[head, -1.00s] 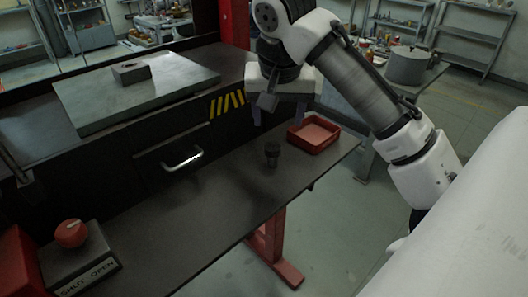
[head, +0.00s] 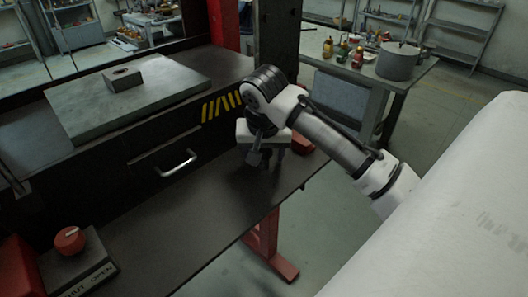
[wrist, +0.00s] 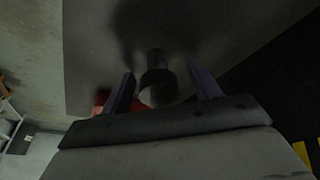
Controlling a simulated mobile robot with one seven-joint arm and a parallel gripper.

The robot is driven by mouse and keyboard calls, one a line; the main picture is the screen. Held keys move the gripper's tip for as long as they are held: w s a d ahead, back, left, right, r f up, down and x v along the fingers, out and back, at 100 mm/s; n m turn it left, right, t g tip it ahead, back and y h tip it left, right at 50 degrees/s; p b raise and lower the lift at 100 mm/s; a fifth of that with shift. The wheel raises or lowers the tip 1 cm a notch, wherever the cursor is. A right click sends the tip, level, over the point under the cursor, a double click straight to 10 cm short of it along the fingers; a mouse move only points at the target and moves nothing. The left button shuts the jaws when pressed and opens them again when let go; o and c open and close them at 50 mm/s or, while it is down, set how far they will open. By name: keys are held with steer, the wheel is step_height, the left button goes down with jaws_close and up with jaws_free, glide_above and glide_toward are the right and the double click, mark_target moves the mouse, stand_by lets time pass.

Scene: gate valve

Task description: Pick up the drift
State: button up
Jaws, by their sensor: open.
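The drift (wrist: 157,82) is a dark, stepped round piece standing on the dark bench top. In the wrist view it lies between the two fingers of my open gripper (wrist: 162,74), with a gap visible on each side. In the head view my gripper (head: 266,157) is low over the right part of the bench, fingers pointing down, and it hides the drift.
A red tray (head: 302,144) sits just beyond my gripper, partly hidden. The bench top (head: 190,215) is clear to the left. A grey plate (head: 125,100) with a block (head: 123,78) is at the back. A red knob box (head: 70,240) stands front left.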

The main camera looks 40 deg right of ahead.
steer(key=c, duration=1.3)
steer(key=shift+o, duration=0.2)
